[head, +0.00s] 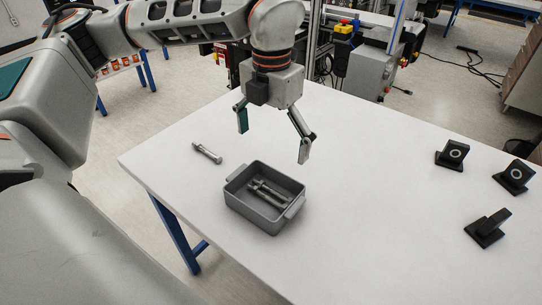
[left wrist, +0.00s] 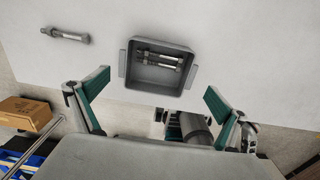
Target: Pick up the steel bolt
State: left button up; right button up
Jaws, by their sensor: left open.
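A steel bolt (head: 207,153) lies alone on the white table, left of a grey bin (head: 245,213). It also shows at the upper left of the left wrist view (left wrist: 65,34). Inside the bin lie a few more steel bolts (head: 267,194), seen side by side in the left wrist view (left wrist: 160,60). My left gripper (head: 273,140) is open and empty, above the table and behind the bin in the head view. Its spread fingers show in the left wrist view (left wrist: 150,92). My right gripper is in neither view.
The white table (head: 370,200) has wide free room right of the bin. Several black stands (head: 455,154) sit at its right side. Behind the table stands grey machinery (head: 368,72) with a yellow and red button box (head: 344,28).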

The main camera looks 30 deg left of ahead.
aim_at(218, 159)
jog(key=k, duration=1)
